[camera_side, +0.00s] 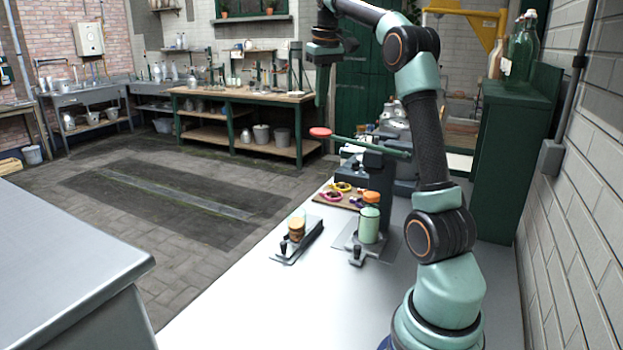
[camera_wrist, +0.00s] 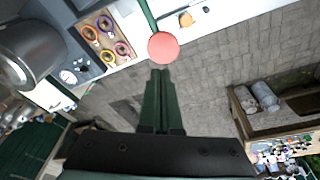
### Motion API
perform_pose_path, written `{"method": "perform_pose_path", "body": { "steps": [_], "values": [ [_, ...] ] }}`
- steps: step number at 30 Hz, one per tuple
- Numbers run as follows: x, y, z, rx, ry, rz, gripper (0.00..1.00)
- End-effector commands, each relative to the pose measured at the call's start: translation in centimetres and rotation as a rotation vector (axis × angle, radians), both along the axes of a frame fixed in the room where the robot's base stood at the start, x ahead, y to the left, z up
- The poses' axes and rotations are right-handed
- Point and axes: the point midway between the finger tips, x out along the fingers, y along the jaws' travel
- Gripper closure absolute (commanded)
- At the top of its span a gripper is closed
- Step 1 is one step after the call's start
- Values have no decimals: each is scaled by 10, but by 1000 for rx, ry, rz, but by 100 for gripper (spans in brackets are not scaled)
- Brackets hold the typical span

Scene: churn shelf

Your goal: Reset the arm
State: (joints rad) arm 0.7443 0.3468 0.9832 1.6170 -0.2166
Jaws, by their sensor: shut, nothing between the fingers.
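My gripper (camera_side: 320,103) hangs high over the front edge of the white counter, with its fingers pointing down. In the wrist view its two dark green fingers (camera_wrist: 160,73) are together with nothing between them. A red round knob (camera_side: 320,132) on the end of a green lever (camera_side: 372,144) is a little below the fingertips in the side view. In the wrist view the knob (camera_wrist: 162,47) is just beyond the fingertips. The gap between knob and fingers is hard to judge, but the gripper does not hold it.
The white counter (camera_side: 240,310) carries a pale green cylinder (camera_side: 369,226), a tan piece (camera_side: 297,230) on a grey fixture, and a board of coloured rings (camera_wrist: 94,50). A green cabinet (camera_side: 505,170) stands at the right wall. Open floor lies left of the counter.

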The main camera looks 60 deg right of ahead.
Motion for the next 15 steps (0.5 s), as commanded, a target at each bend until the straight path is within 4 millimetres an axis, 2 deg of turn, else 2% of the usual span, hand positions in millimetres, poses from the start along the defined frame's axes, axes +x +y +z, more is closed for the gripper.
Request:
{"method": "perform_pose_path", "body": {
  "steps": [4, 7, 11, 15],
  "values": [
    [1, 3, 0, -1, -2, 4, 100],
    [5, 17, 1, -8, -12, 26, 100],
    [13, 58, 0, -24, -39, 85, 100],
    [16, 115, -7, -41, -82, 165, 100]
  ]
}}
